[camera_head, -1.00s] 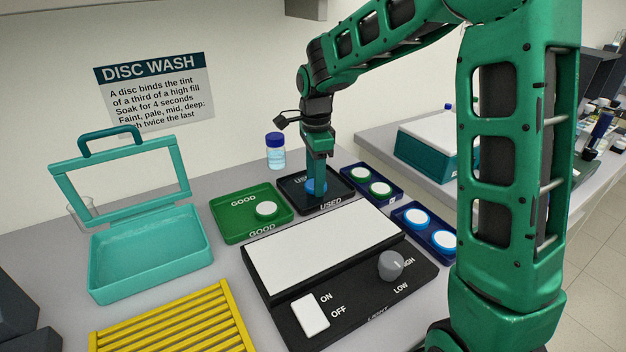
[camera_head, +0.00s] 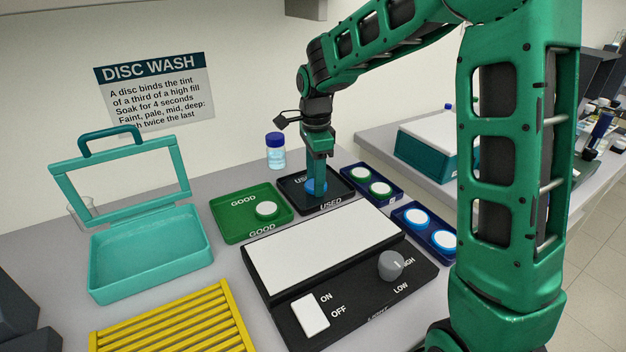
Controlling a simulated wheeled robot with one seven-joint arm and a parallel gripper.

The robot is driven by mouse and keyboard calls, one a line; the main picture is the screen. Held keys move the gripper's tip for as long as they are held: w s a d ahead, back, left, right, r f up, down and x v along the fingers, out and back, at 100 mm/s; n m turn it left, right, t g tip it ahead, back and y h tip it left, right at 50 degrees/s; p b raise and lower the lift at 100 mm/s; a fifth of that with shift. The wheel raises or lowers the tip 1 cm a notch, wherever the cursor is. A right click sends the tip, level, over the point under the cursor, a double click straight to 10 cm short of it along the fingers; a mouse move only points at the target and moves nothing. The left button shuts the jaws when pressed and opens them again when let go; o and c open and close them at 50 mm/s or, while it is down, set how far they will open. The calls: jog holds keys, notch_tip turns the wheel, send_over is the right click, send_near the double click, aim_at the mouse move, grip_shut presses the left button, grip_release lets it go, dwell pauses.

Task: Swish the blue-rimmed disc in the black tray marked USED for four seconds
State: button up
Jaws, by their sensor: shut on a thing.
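The black tray marked USED (camera_head: 338,196) stands on the bench behind the light box. My gripper (camera_head: 317,180) points down into this tray and is shut on the blue-rimmed disc (camera_head: 316,187). The disc is low in the tray, left of the tray's middle. My fingers hide part of it, and I cannot tell whether it touches the tray floor. Two more blue-rimmed discs (camera_head: 417,219) lie in a dark blue holder at the right.
A green GOOD tray (camera_head: 232,219) with a green-rimmed disc is close on the left. A dark blue holder (camera_head: 391,197) with two green-rimmed discs is close on the right. The light box (camera_head: 300,268) is in front. A blue-capped jar (camera_head: 275,152) stands behind.

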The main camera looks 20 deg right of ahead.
jog(key=shift+r, duration=4.25)
